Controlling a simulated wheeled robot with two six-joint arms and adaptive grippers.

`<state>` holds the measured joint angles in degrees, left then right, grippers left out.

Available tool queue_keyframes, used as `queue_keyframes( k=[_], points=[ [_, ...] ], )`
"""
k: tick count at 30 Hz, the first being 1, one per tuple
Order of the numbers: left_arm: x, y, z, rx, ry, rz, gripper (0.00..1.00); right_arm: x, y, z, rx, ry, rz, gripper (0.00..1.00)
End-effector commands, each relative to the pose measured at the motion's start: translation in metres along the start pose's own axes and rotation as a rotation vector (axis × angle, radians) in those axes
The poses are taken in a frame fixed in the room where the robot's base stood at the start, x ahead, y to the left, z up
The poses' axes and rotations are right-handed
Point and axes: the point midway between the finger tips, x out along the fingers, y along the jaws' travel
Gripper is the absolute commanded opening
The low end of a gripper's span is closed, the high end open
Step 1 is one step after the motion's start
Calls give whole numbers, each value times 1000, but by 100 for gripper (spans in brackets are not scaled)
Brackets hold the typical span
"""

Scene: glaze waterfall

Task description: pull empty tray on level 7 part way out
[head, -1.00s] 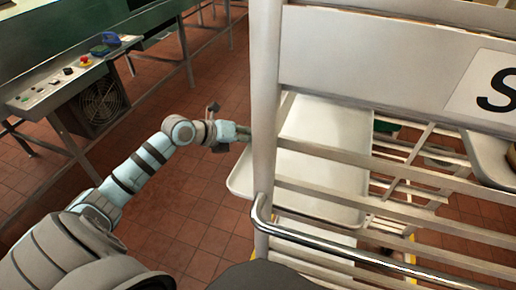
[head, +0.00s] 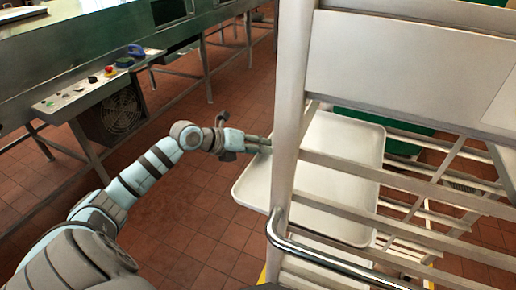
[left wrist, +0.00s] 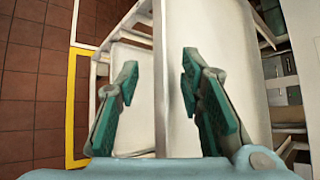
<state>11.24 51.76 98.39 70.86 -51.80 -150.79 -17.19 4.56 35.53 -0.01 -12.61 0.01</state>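The tray (head: 335,160) is white, flat and empty. It lies in the white rack (head: 292,95), and its near left corner sticks out past the rack's front post in the head view. My left gripper (head: 268,145) is beside that post, at the tray's protruding side; the post partly hides the fingertips. In the left wrist view my left gripper (left wrist: 158,72) has its teal-padded fingers well apart, with a thin white edge running between them. The tray's pale surface (left wrist: 220,35) fills the upper middle there. Contact cannot be made out. My right gripper is not in view.
Several rack rails (head: 420,188) lie right of the tray, and a curved metal handle (head: 320,258) is in front. A green workbench with a control panel (head: 95,88) stands at the left. Red tiled floor (head: 190,215) is open between bench and rack.

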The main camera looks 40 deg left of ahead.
Motion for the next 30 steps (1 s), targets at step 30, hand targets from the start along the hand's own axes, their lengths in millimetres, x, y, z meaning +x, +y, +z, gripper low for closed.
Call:
queue_keyframes(
  k=[30],
  points=[
    [-55,-63,55,-1,0,1,35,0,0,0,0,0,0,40]
  ],
)
